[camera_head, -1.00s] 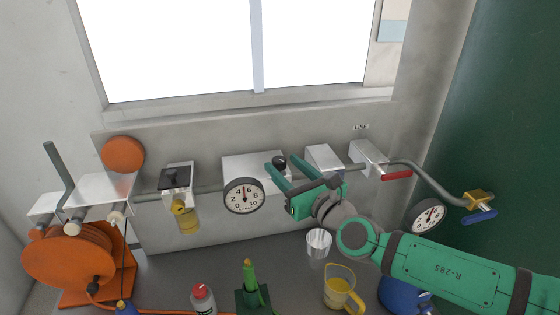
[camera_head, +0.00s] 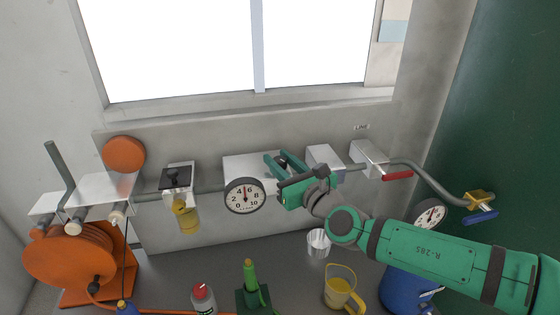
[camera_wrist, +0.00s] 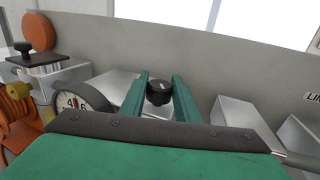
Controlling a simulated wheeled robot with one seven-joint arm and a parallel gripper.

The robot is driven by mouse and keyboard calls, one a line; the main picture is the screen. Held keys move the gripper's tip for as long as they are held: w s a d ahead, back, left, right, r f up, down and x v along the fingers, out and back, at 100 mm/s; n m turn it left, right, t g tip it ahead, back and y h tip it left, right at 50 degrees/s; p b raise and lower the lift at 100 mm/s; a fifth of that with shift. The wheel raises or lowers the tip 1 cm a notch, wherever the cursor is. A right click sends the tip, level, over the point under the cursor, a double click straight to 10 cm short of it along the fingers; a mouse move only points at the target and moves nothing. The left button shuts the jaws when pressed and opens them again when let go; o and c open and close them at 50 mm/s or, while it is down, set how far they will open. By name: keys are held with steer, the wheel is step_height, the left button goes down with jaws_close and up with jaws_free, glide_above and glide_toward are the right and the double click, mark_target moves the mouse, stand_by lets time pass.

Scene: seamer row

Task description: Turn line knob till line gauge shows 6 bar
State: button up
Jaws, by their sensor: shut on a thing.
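A black round knob (camera_wrist: 160,93) with a light mark on top sits on a white box (camera_head: 236,163) on the pipe along the wall. My gripper (camera_wrist: 160,99) is shut on the knob, one green finger on each side. In the head view the fingers mostly hide the knob. Left of the knob, a round gauge (camera_head: 245,195) marked 0 to 10 shows its red needle nearly straight up, between 4 and 6, around 5. It is partly hidden in the wrist view (camera_wrist: 72,101). A LINE label (camera_head: 361,127) is on the wall to the right.
A second gauge (camera_head: 430,214) is at the right, partly behind my arm. A red lever (camera_head: 397,175) and a blue-handled valve (camera_head: 481,216) are on the pipe. A metal cup (camera_head: 318,243), yellow jug (camera_head: 340,293), and bottle (camera_head: 203,298) stand below. An orange hose reel (camera_head: 70,255) is at left.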

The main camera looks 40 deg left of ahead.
steer(key=shift+s+m+t, duration=0.1)
steer(key=shift+m+t, duration=0.2)
steer(key=shift+t, duration=0.1)
steer(key=shift+a+m+t+h, duration=0.1)
steer(key=shift+m+t+h, duration=1.3)
steer(key=shift+t, duration=0.4)
steer(key=shift+m+t+h, duration=1.2)
steer(key=shift+t+h, duration=0.1)
steer(key=shift+h, duration=0.1)
steer(key=o, duration=1)
steer(key=shift+o, duration=0.2)
